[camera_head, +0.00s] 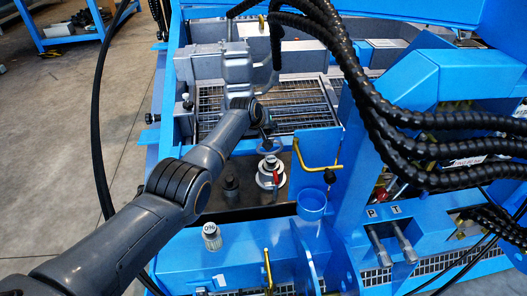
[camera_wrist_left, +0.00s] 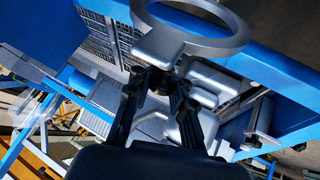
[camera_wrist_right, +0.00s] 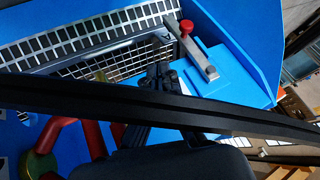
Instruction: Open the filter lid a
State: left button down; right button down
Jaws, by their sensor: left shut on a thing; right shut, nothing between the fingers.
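My left gripper (camera_head: 265,125) is over the open blue frame in the head view. In the left wrist view its dark fingers (camera_wrist_left: 163,82) are together at the lower edge of a grey metal ring (camera_wrist_left: 232,38), shut on it. I cannot tell where the filter lid's edge or hinge is. A grey metal housing (camera_head: 235,67) stands behind the gripper. My right gripper (camera_wrist_right: 160,77) shows only in its wrist view, shut and empty, partly behind a black bar.
A pale round fitting with a red handle (camera_head: 267,178) is in front of the left gripper. Thick black hoses (camera_head: 375,115) hang on the right. A red-knobbed lever (camera_wrist_right: 196,47) is near the right gripper.

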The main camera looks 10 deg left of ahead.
jog(key=w+a+r+n+t+y, duration=0.1)
jog(key=w+a+r+n+y, duration=0.15)
jog(key=a+r, duration=0.8)
jog(key=w+a+r+n+t+y, duration=0.15)
jog(key=a+r+y, duration=0.4)
jog(key=r, duration=0.85)
jog(key=w+d+r+n+t+h, duration=0.35)
jog(key=w+d+n+h, duration=0.4)
jog(key=n, duration=0.75)
jog(key=w+d+r+n+t+h, duration=0.2)
jog(key=w+d+r+n+h, duration=0.2)
jog(key=w+d+n, duration=0.7)
jog(key=w+a+f+n, duration=0.1)
jog(key=w+f, duration=0.1)
jog(key=w, duration=0.4)
jog(key=w+a+f+n, duration=0.1)
jog(key=w+a+f, duration=0.1)
jog(key=w, duration=0.4)
jog(key=w+a+f+n, duration=0.1)
jog(key=w+f, duration=0.2)
jog(key=w, duration=0.3)
jog(key=shift+a+y, duration=0.25)
pick_arm(q)
jog(key=shift+w+a, duration=0.1)
jog(key=shift+a, duration=0.25)
pick_arm(e)
jog(key=shift+w+a+r, duration=0.15)
jog(key=shift+w+r, duration=0.05)
jog(key=shift+w, duration=0.3)
